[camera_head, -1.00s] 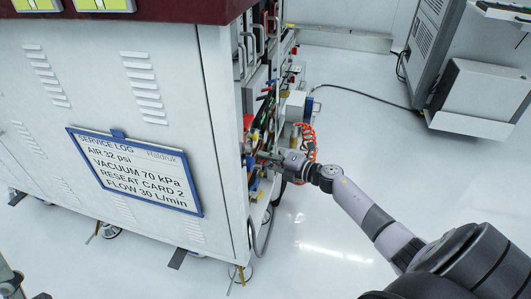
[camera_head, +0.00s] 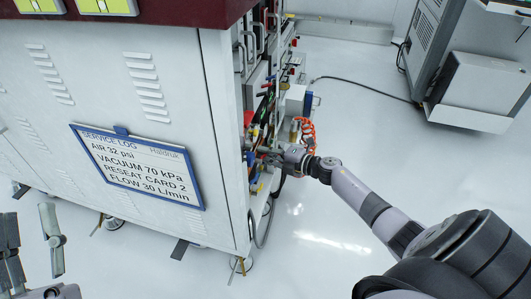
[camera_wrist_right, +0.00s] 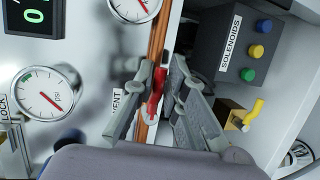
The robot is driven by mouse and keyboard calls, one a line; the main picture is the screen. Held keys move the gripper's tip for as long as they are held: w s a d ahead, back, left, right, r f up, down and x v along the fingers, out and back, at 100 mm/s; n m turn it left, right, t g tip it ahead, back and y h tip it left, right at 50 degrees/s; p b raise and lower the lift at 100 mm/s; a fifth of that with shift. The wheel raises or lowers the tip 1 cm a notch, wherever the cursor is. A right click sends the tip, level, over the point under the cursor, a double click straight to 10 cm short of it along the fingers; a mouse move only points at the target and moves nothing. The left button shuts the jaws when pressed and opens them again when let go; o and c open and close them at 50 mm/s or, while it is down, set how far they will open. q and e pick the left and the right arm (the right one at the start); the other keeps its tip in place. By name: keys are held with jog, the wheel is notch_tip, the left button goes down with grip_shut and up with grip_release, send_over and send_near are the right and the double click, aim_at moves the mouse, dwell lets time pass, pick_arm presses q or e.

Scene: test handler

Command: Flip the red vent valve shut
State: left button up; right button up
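The red vent valve's handle (camera_wrist_right: 156,88) stands between the fingers of my right gripper (camera_wrist_right: 160,84) in the right wrist view, in front of copper pipes. The fingers are apart, one on each side of the handle; whether either touches it is hard to tell. A label (camera_wrist_right: 117,103) ending in "ENT" is partly hidden by the left finger. In the head view my right gripper (camera_head: 270,157) reaches into the side of the handler cabinet (camera_head: 222,120), and the valve is too small to make out. My left gripper (camera_head: 34,232) is open and empty at the lower left.
Beside the valve are a psi gauge (camera_wrist_right: 45,94), a box labelled SOLENOIDS (camera_wrist_right: 228,45) with coloured buttons, and a yellow lever (camera_wrist_right: 252,112). An orange coiled hose (camera_head: 308,134) hangs close to the right gripper.

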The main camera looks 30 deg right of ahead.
jog(key=o, duration=0.3)
jog(key=v, duration=1.2)
jog(key=shift+r, duration=0.1)
dwell(0.4)
